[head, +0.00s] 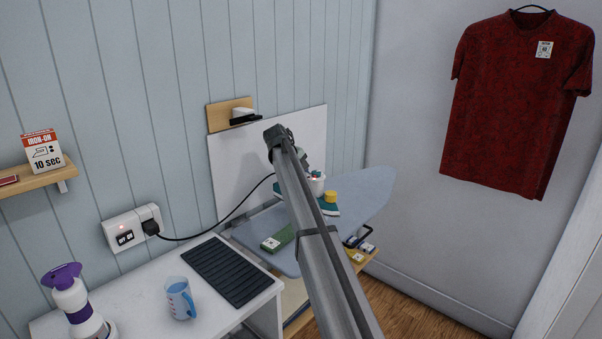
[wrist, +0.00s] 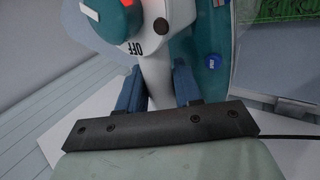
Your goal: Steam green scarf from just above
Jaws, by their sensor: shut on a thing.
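The green scarf (head: 278,239), a small folded piece with a pale label, lies on the blue-grey ironing board (head: 370,195). A strip of its green patterned cloth shows at the top right of the wrist view (wrist: 285,9). The white and teal iron (wrist: 150,50) is between the blue fingers of my gripper (wrist: 158,85), which are shut on its white handle. "OFF" is printed by its dial, and a red light glows. The gap between soleplate and board is unclear.
A black cord runs to the wall socket (head: 132,229). A yellow-topped object (head: 330,196) stands near the iron. A red shirt (head: 515,105) hangs right.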

